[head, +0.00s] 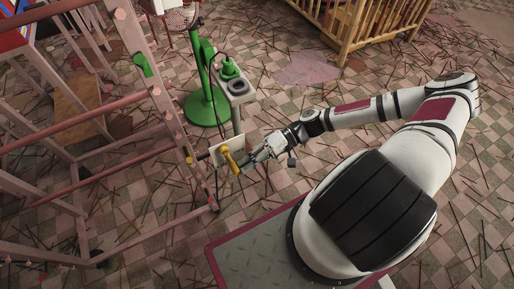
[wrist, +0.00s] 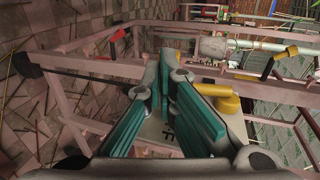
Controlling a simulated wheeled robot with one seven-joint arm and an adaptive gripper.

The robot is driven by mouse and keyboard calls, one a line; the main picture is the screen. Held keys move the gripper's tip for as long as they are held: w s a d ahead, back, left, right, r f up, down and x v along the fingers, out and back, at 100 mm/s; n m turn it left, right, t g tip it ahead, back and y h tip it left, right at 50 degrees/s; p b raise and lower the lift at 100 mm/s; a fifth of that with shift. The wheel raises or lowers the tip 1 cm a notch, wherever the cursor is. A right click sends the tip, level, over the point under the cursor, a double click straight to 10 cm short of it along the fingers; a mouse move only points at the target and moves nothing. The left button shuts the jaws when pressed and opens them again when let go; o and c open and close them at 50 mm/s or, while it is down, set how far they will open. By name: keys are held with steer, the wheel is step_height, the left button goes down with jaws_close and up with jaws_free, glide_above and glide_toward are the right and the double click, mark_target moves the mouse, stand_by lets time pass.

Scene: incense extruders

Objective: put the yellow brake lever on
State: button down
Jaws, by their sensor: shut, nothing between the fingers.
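The yellow brake lever (head: 229,160) is at the white plate (head: 238,144) beside the pink frame in the head view. It is a short bar running from upper left to lower right. My gripper (head: 245,165) is just right of it, with its fingers pointing left; I cannot tell if they touch. In the wrist view the teal-padded fingers (wrist: 165,70) are shut with nothing held. The lever (wrist: 214,90) shows there right of the fingers, partly hidden behind the right one. Dark letters on the plate (wrist: 158,130) are partly covered by the fingers.
A pink metal frame (head: 165,105) stands left of the plate. A green-based stand (head: 207,107) and a grey post with a green button (head: 230,70) stand behind. A wooden crib-like rack (head: 345,30) is at the back. Thin sticks litter the checkered floor.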

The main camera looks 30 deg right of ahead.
steer(key=shift+a+f, duration=0.35)
steer(key=shift+a, duration=0.2)
stand_by(0.4)
steer(key=v, duration=1.2)
steer(key=shift+s, duration=0.1)
